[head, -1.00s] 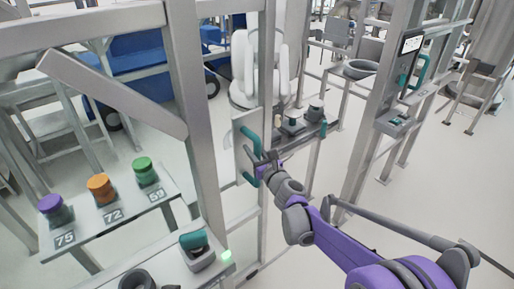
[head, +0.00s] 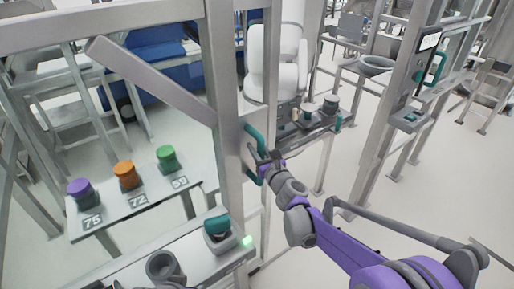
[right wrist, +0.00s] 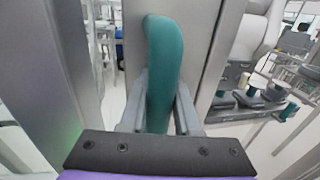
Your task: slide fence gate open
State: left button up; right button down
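The fence gate (head: 270,60) has a grey frame and a light plate carrying a teal handle (head: 253,140). The handle's bar stands upright in the head view. My right gripper (head: 264,160) is at the handle, with purple arm links behind it. In the right wrist view, the teal handle (right wrist: 163,65) runs down between the two grey fingers (right wrist: 160,112), which close against its sides. My left gripper is not in view.
A thick fence post (head: 226,110) stands just left of the handle. A shelf (head: 130,208) with purple, orange and green knobs is at left.

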jog(key=c, duration=0.6)
grip_release()
jog(key=shift+a, duration=0.1)
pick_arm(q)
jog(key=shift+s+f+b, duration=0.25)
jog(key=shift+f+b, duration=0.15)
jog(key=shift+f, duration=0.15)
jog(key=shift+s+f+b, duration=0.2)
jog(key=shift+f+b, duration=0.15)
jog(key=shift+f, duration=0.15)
pick_arm(e)
jog(key=v, duration=1.1)
